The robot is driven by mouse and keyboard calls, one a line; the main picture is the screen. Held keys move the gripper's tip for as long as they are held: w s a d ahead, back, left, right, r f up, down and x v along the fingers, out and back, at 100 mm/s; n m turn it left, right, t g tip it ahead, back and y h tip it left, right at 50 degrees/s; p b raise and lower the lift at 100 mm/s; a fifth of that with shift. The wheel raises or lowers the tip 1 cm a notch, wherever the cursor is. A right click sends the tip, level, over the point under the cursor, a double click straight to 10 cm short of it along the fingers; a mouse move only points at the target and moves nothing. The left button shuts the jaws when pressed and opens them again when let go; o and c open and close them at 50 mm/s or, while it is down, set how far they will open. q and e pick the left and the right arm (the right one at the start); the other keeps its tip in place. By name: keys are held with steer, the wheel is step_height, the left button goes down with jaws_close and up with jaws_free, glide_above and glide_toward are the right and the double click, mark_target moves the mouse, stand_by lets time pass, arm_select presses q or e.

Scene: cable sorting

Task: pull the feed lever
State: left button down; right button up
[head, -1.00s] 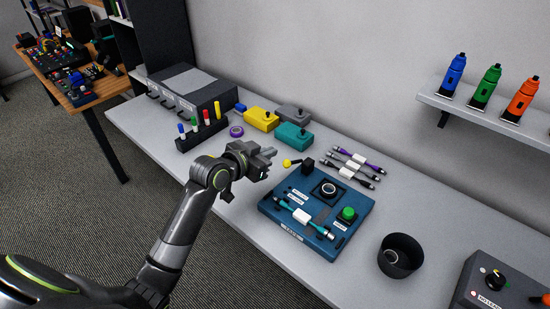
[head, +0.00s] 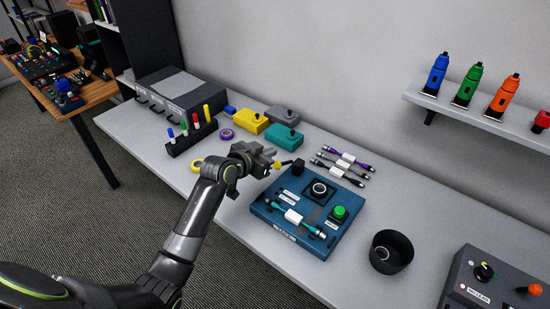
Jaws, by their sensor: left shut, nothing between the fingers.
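The blue cable station (head: 285,234) lies on the grey table. The feed lever (head: 287,162) appears to be the short arm with a yellow knob (head: 278,166) on the black block (head: 298,168) at its back left edge. My left gripper (head: 272,161) is shut and empty, its fingertips right beside the yellow knob. I cannot tell whether they touch it. A teal cable (head: 312,228) with a white label lies across the front of the station. A green button (head: 339,212) sits on its right side. My right gripper is out of view.
Several bundled cables (head: 342,165) lie behind the station. Yellow (head: 252,122), teal (head: 284,138) and grey (head: 283,115) boxes stand at the back. A black cup (head: 391,252) and a grey control box (head: 490,285) stand to the right.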

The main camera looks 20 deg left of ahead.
mark_target(277, 168)
arm_select(q)
steer(key=p+x, duration=0.1)
steer(key=x, duration=0.3)
steer(key=shift+w, duration=0.2)
steer(key=shift+s+a+f+p, duration=0.1)
steer(key=shift+f+p, duration=0.1)
steer(key=shift+f, duration=0.85)
steer(key=shift+s+a+f+p, duration=0.1)
steer(key=shift+f+p, duration=0.1)
steer(key=shift+f, duration=0.8)
